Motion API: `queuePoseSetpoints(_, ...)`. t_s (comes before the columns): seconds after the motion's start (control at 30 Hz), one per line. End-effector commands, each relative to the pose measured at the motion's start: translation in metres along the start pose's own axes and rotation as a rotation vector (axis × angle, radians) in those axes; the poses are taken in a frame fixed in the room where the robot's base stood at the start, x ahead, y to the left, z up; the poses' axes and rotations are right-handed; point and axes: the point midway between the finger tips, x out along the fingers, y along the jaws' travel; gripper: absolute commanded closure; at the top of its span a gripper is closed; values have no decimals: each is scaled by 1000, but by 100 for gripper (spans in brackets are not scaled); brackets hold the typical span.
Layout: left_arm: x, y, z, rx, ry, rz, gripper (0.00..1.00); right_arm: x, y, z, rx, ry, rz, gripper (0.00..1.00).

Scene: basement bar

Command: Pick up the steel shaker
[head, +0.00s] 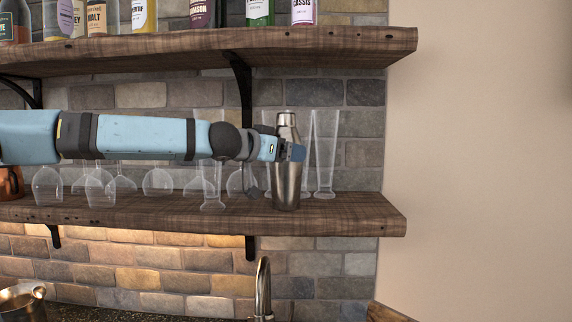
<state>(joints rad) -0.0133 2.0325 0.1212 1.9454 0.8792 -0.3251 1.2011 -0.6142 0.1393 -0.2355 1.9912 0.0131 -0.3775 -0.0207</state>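The steel shaker (286,190) stands upright on the lower wooden shelf (350,215), near its right end. Its cap shows above my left gripper (291,153) and its body shows below it. My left arm reaches in level from the left, and the gripper is at the shaker's upper body, overlapping it in the picture. The fingers are small and partly hidden, so I cannot tell whether they are open or shut on it. My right gripper is not in view.
Tall clear glasses (326,155) stand just right of and behind the shaker. Several stemmed glasses (158,181) stand along the shelf to the left, below my arm. An upper shelf (340,46) with bottles is above. A faucet (263,285) rises below the shelf.

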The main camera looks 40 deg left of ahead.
Motion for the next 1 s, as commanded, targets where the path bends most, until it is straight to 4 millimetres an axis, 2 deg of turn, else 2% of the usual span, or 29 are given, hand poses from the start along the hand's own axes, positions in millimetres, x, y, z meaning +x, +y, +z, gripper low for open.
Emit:
queuePoseSetpoints(0.03,0,0,0,0,0,0,39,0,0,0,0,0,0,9)
queuePoseSetpoints(0.07,0,0,0,0,0,0,44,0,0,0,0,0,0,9)
queuePoseSetpoints(0.47,-4,3,-8,3,2,0,44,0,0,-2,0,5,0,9)
queuePoseSetpoints(0.63,-10,3,-35,5,2,-2,44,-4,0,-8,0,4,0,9)
queuePoseSetpoints(0.8,-19,3,-80,6,2,-4,44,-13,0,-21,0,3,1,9)
queuePoseSetpoints(1.0,-27,3,-120,3,1,-3,44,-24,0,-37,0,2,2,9)
